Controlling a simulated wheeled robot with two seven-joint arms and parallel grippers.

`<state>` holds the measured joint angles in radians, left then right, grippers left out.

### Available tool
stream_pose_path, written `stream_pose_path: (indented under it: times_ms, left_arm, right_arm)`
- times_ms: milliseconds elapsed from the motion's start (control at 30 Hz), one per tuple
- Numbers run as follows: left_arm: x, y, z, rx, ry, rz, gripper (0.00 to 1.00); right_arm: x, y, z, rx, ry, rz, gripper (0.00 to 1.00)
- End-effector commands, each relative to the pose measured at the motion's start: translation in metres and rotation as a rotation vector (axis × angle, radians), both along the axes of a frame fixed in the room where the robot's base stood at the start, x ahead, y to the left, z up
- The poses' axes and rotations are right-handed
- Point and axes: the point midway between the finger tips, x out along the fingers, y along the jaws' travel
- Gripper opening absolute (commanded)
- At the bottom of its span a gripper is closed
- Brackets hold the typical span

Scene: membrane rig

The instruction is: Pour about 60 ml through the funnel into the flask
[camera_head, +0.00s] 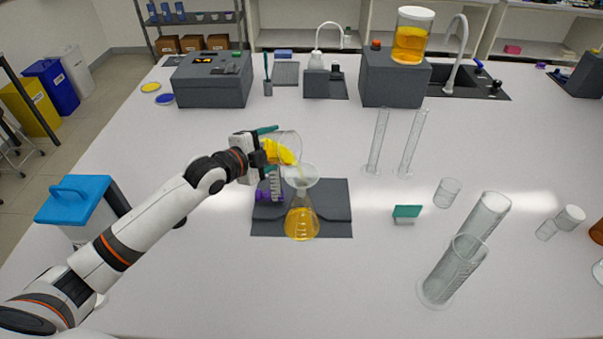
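My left gripper (262,151) is shut on a clear beaker (290,142) of yellow-orange liquid. The beaker is tilted to the right, its lip just above the funnel. The clear funnel (301,177) sits in the mouth of the conical flask (302,222). The flask stands upright on a dark grey mat (336,210) and holds orange liquid in its lower part. Whether a stream runs from beaker to funnel is too small to tell for sure. My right gripper does not show.
A purple-based rack (268,196) stands left of the flask. Glass cylinders (377,145) stand at the back right, larger ones (452,270) at the front right. A small beaker (447,192) and a green-topped block (407,213) lie between. A blue-lidded bin (78,204) is at left.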

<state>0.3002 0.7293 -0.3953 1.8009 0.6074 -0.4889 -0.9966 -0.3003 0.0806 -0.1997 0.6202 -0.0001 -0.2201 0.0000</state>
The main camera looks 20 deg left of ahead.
Motion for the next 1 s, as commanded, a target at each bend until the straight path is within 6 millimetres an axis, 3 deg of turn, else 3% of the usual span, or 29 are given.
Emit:
stream_pose_path:
  times_ms: [533, 600, 767, 1000]
  left_arm:
    - [0.000, 0.000, 0.001, 0.002, -0.003, -0.001, 0.39]
    - [0.001, 0.002, 0.001, -0.093, 0.023, -0.008, 0.39]
    - [-0.001, -0.005, -0.002, -0.390, 0.106, -0.030, 0.39]
    - [0.000, -0.003, 0.001, -0.427, 0.115, -0.030, 0.39]
  right_arm:
    - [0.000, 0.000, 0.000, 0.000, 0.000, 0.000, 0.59]
    - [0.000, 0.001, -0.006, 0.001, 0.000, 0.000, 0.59]
    - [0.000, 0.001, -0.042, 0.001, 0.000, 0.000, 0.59]
    - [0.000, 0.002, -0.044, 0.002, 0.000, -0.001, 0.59]
